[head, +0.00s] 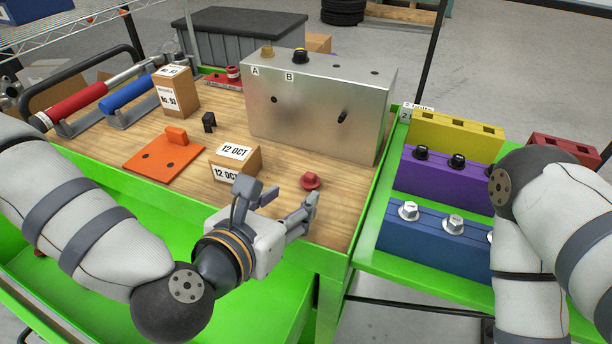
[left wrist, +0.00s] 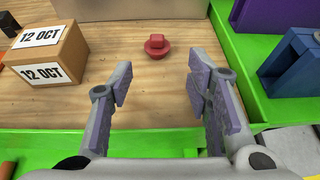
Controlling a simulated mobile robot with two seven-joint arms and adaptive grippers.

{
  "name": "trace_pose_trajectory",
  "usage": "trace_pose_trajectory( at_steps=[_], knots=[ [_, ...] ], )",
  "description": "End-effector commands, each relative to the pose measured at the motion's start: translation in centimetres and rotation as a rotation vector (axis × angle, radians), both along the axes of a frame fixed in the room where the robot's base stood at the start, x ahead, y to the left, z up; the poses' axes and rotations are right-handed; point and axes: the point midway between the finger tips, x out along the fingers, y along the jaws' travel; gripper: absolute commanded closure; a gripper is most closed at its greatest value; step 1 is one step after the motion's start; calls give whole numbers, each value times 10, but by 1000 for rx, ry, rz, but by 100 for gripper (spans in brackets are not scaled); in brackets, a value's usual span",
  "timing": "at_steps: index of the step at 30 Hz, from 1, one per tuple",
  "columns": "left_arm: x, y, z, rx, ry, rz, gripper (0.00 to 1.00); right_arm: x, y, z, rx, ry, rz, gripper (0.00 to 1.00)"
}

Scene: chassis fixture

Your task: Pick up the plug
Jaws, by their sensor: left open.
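The plug is a small red piece with a round flange (head: 311,180). It stands on the wooden worktop in front of the metal box. In the left wrist view the plug (left wrist: 157,45) lies ahead of the fingertips, roughly midway between them. My left gripper (head: 281,199) is open and empty, on the near side of the plug and apart from it. Its two fingers also show in the left wrist view (left wrist: 159,88). My right arm shows at the right of the head view, but its gripper is out of sight.
A metal box (head: 315,112) marked A and B stands behind the plug. A 12 OCT carton (head: 235,164) is left of it. An orange plate (head: 164,156) lies farther left. A green edge (head: 367,205) bounds the worktop; blue (head: 435,232) and purple (head: 435,180) blocks stand beyond.

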Motion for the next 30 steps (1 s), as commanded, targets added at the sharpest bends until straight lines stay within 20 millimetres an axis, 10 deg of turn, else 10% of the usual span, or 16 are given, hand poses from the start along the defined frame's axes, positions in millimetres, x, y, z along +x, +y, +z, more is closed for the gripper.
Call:
trace_pose_trajectory(
  at_steps=[13,22,26,30],
  knots=[
    [67,-26,-17,1,-13,-4,55,0,0,-2,0,2,1,60],
    [74,-29,-20,1,-13,-4,55,0,0,-2,0,3,1,60],
    [74,-29,-20,1,-13,-4,82,0,0,-2,0,3,1,60],
    [74,-28,-20,1,-13,-4,88,0,0,-2,0,3,1,60]
  ],
)
